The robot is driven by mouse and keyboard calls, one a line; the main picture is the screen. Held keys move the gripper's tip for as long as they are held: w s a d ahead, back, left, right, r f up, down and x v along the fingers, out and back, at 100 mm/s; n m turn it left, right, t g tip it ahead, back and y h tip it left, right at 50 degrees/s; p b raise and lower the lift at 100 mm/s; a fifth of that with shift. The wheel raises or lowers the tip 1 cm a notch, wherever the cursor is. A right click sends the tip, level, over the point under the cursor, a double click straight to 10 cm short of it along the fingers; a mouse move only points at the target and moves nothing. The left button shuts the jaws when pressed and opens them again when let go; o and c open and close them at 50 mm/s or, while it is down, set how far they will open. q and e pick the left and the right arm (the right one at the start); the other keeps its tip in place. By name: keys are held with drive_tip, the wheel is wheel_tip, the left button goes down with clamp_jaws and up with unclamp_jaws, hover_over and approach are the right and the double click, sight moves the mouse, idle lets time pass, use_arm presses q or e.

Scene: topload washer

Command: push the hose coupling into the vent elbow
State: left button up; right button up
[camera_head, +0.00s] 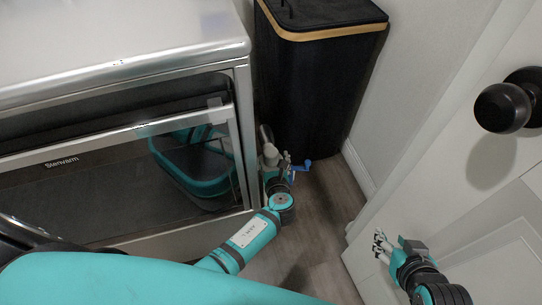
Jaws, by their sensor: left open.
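My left gripper (278,170) is low in the narrow gap between the silver appliance and the black hamper. It is open. A grey rounded pipe-like piece (267,137) stands at the appliance's right side, just beyond the gripper. I cannot tell whether it is the vent elbow or the hose coupling, or whether the gripper touches it. A small blue piece (304,167) shows just right of the gripper. My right gripper (382,246) is in front of the white door, well away from the gap. Whether its fingers are open or shut is unclear.
The silver appliance (120,45), with a dark glass front, fills the left. The black hamper (310,90) with a wooden rim stands behind the gap. The white door (490,190) with a black knob (505,105) closes off the right. Some wooden floor (325,205) is clear.

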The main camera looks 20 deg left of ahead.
sight(272, 160)
use_arm(q)
drive_tip(key=shift+v, duration=1.8)
drive_tip(key=shift+s, duration=0.1)
